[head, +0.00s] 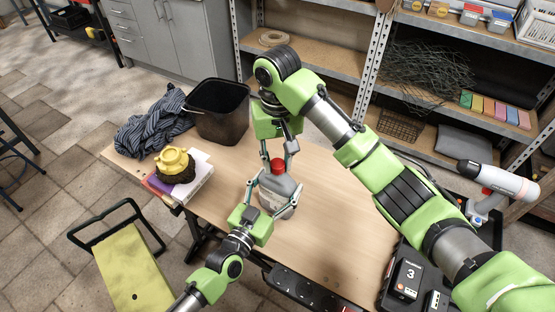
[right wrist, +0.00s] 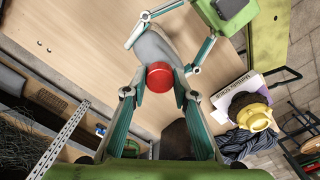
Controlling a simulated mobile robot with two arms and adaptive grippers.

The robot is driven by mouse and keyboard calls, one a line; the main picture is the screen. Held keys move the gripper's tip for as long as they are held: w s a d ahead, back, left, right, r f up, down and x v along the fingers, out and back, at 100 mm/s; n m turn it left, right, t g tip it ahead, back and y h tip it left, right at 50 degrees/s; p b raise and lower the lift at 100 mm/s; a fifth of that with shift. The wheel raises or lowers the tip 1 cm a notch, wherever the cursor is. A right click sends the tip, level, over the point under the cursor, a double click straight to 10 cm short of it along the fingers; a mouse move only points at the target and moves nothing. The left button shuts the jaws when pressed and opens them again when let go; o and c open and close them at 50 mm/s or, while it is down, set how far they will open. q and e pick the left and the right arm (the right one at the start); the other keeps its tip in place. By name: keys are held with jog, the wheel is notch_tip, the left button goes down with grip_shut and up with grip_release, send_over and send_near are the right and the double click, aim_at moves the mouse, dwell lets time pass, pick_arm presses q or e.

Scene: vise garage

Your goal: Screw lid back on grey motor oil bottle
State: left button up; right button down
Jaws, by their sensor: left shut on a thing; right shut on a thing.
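The grey motor oil bottle (head: 280,190) stands upright on the wooden table; its body also shows in the right wrist view (right wrist: 154,46). My left gripper (head: 276,184) is shut on the bottle's body, one finger on each side. The red lid (head: 277,165) is at the top of the bottle, over its neck. My right gripper (head: 278,158) reaches down from above and is shut on the lid. In the right wrist view the lid (right wrist: 160,76) sits between the right fingertips (right wrist: 157,92) and hides the neck, so I cannot tell how far it is threaded.
A black bin (head: 218,112), a striped cloth (head: 153,125) and a yellow-topped dark object (head: 175,165) on books are at the table's left end. A black case with a battery (head: 406,279) is at the lower right. The table (head: 325,215) right of the bottle is clear.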

jog(key=m, duration=0.5)
jog(key=c, duration=1.7)
grip_release()
jog(key=shift+r, duration=0.15)
notch_tip(320, 180, up, 3)
jog(key=shift+w+r, duration=0.1)
jog(key=shift+w, duration=0.05)
jog(key=shift+r, duration=0.5)
